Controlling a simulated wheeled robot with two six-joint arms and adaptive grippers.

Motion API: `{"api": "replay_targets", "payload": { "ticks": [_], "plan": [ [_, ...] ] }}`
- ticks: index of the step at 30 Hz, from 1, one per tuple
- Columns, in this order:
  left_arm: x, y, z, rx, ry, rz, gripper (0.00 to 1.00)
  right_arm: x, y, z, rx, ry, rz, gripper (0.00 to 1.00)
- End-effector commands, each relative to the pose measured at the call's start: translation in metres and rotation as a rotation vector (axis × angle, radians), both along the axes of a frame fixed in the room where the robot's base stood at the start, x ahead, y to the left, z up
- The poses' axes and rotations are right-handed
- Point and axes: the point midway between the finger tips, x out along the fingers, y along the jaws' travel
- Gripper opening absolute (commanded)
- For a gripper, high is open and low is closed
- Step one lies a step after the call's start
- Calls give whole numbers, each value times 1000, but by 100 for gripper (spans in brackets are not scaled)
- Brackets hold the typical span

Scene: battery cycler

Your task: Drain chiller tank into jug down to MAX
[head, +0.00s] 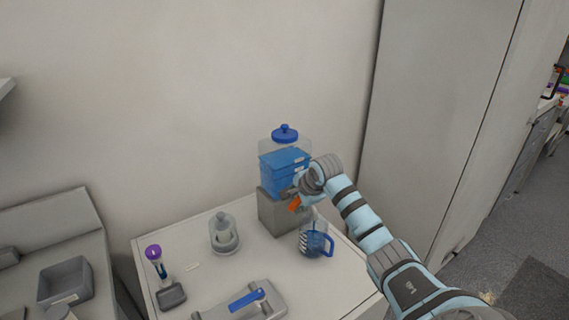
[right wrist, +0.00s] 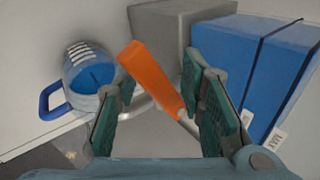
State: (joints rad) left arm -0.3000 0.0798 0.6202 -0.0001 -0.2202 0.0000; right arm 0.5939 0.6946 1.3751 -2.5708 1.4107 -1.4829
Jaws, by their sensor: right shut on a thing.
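The chiller tank (head: 284,165), clear with a blue lid, stands on a grey block and holds blue liquid. In the right wrist view the tank (right wrist: 255,70) shows two dark level lines and white tags; one appears to read MAX. The jug (head: 316,240), clear with a blue handle, stands at the block's foot; the right wrist view shows blue liquid in the jug (right wrist: 90,75). My right gripper (head: 289,192) is at the tank's front, shut on the orange tap lever (right wrist: 152,78), which lies between its fingers. My left gripper is out of view.
A small clear domed vessel (head: 224,235) stands left of the block on the white table (head: 205,262). A purple-capped tube in a stand (head: 157,262) and a grey device with a blue handle (head: 246,300) are nearer. A tall cabinet (head: 440,110) rises at the right.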

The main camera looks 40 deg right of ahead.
Motion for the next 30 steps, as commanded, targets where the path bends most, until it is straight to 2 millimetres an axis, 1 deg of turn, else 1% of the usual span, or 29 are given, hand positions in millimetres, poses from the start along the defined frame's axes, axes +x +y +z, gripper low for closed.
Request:
{"api": "replay_targets", "payload": {
  "ticks": [3, 4, 11, 13, 15, 19, 30],
  "plan": [
    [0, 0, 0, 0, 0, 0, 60, -1, 0, -1, 1, 4, -1, 24],
    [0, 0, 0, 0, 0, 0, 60, -1, 0, -1, 2, 4, -2, 37],
    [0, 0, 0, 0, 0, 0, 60, 0, 0, -1, 2, 3, -3, 37],
    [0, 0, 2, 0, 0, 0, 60, 4, 1, 0, 4, 2, -39, 37],
    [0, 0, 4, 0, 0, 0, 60, 11, 3, 1, 6, 1, -115, 37],
    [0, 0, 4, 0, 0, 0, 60, 19, 2, 0, 3, 2, -220, 37],
    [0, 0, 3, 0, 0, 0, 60, 20, 1, 0, 1, 1, -225, 37]
  ]
}}
